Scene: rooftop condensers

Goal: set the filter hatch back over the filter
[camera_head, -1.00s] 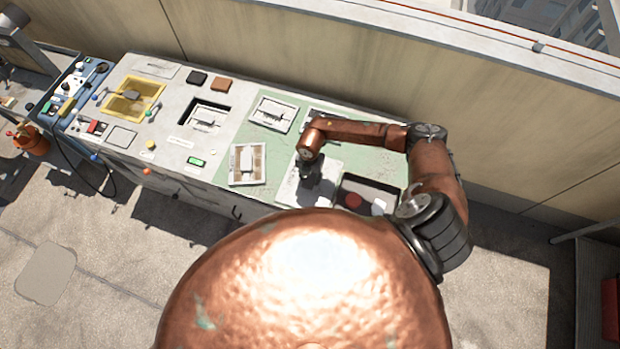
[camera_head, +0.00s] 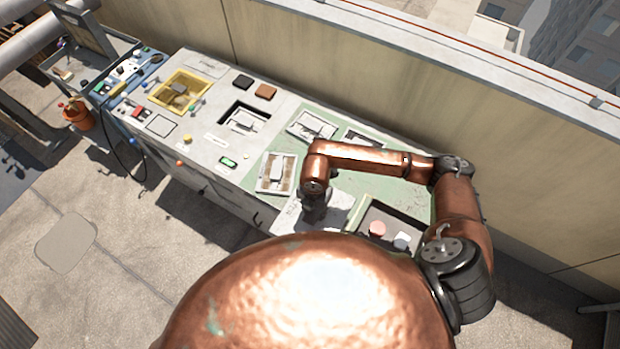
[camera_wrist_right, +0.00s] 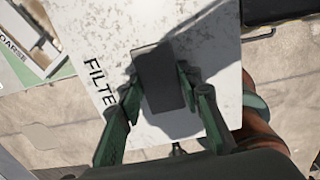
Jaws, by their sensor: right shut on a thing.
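The filter hatch (camera_wrist_right: 95,30) is a pale, speckled flat panel marked "FILTE", the rest of the word hidden, with a dark block handle. My right gripper (camera_wrist_right: 160,80) is shut on that handle, one finger on each side. In the head view the right gripper (camera_head: 315,208) points down over the hatch (camera_head: 341,203), near the bench's front edge. Pavement shows past the panel in the wrist view, so it seems to overhang that edge. I cannot tell which bench opening holds the filter. My left gripper is not in view.
A framed bay (camera_head: 276,172) lies left of the hatch. A dark tray (camera_head: 408,222) with a red round thing is on its right. Farther back are more bays (camera_head: 312,125), a dark opening (camera_head: 260,107) and a yellow frame (camera_head: 180,91). A wall (camera_head: 400,100) runs behind the bench.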

